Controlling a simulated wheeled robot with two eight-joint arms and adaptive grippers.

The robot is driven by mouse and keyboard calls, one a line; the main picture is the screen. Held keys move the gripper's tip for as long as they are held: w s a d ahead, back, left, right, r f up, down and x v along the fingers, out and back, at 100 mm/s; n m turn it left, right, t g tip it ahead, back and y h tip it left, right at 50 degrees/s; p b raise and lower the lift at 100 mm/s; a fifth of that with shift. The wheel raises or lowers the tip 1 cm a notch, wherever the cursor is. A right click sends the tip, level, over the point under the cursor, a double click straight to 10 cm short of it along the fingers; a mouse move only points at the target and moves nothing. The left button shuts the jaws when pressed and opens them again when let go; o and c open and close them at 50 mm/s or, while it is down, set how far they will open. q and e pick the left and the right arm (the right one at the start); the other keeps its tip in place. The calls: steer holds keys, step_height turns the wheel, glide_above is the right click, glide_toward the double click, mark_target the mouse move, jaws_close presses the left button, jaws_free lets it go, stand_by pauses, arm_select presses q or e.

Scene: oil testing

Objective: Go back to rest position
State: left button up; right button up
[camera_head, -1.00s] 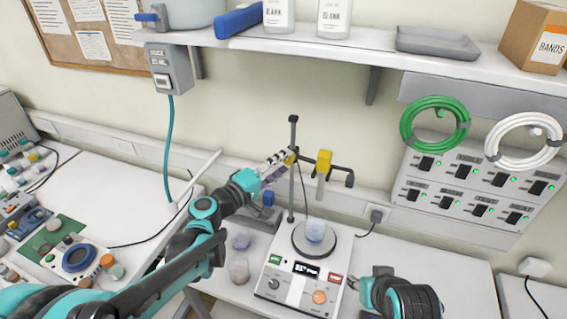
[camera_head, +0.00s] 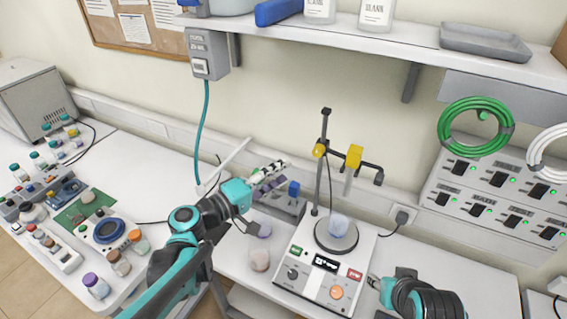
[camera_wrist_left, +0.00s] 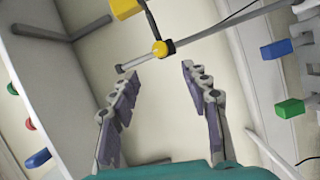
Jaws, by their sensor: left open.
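My left gripper (camera_head: 268,176) is raised over the bench, left of the stand rod, in the head view. In the left wrist view its two purple-padded fingers (camera_wrist_left: 152,105) are spread apart with nothing between them. My right gripper (camera_head: 378,284) is low at the right of the hotplate, small and partly behind its own wrist. Whether its fingers are apart cannot be made out. The hotplate (camera_head: 292,274) stands on the bench with a small beaker (camera_head: 340,224) on its round plate.
A stand rod (camera_head: 324,150) with a yellow clamp (camera_head: 354,157) rises behind the hotplate. Two small jars, one of them pinkish (camera_head: 259,259), stand left of it. A shelf (camera_head: 400,45) overhangs the back. The left table (camera_head: 140,190) holds several bottles and instruments.

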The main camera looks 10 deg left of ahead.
arm_select(q)
steer(key=s+d+f+m+g+y+b, duration=0.25)
steer(key=s+f+b, duration=0.25)
steer(key=f, duration=0.5)
steer(key=s+a+f+m+g+y+b, duration=0.2)
steer(key=s+a+f+y+b, duration=0.1)
steer(key=f, duration=0.5)
steer(key=s+a+f+m+g+y+b, duration=0.1)
steer(key=s+a+f+m+y+b, duration=0.2)
steer(key=s+a+f+y, duration=0.3)
steer(key=s+a+f+b, duration=0.1)
steer(key=s+f, duration=0.1)
steer(key=s, duration=0.1)
steer(key=shift+s+a+g+b, duration=0.25)
steer(key=shift+a+g+b, duration=0.05)
steer(key=shift+a+g, duration=0.05)
steer(key=shift+m, duration=0.25)
